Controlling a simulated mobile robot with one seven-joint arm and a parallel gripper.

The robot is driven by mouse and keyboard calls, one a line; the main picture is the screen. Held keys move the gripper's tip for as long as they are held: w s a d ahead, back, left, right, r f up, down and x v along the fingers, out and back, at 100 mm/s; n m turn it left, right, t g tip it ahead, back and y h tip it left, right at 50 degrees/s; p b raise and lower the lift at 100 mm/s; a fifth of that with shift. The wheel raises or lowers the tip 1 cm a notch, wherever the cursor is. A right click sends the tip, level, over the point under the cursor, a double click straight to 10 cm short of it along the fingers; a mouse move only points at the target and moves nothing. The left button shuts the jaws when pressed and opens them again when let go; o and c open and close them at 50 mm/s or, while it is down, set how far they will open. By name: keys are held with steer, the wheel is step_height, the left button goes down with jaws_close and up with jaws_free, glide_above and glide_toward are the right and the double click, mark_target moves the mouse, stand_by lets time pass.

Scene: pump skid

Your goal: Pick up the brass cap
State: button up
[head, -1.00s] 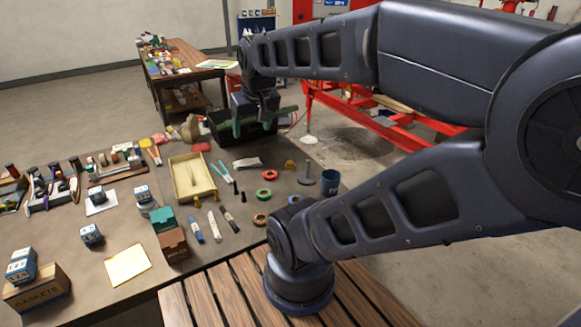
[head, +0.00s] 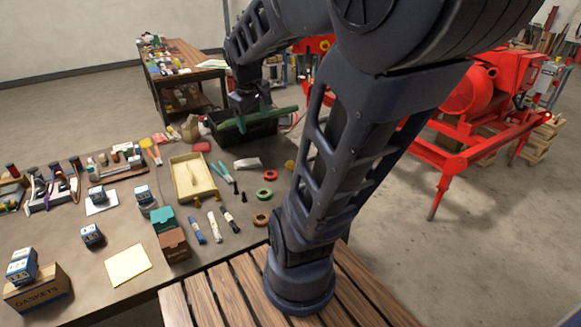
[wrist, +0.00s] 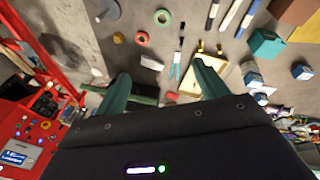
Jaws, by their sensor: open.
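A small brass-coloured piece (head: 290,165) lies on the table beside my arm link, which partly hides that area. It looks like the brass cap, but is too small to be sure. In the wrist view a gold piece (wrist: 118,37) shows at the upper left, outside the span of my fingers. My gripper (head: 253,119) is above the dark bin with a green lid or bar (head: 262,119) at the table's far end. In the wrist view my gripper (wrist: 163,84) has its teal fingers wide apart, with nothing between them.
A yellow tray (head: 181,191), red ring (head: 271,175), green ring (head: 264,194), pliers (head: 225,173) and markers (head: 215,227) crowd the table. A red pump frame (head: 470,150) stands at the right. Floor between is open.

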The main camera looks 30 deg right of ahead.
steer(key=w+d+f+n+g+h, duration=0.1)
steer(key=w+d+f+n+g, duration=0.1)
steer(key=w+d+f+n, duration=0.5)
steer(key=n+g+y, duration=0.1)
steer(key=n+y, duration=0.2)
steer(key=n, duration=0.8)
glide_toward(290, 162)
step_height(290, 162, down, 10)
steer(key=c, duration=1.1)
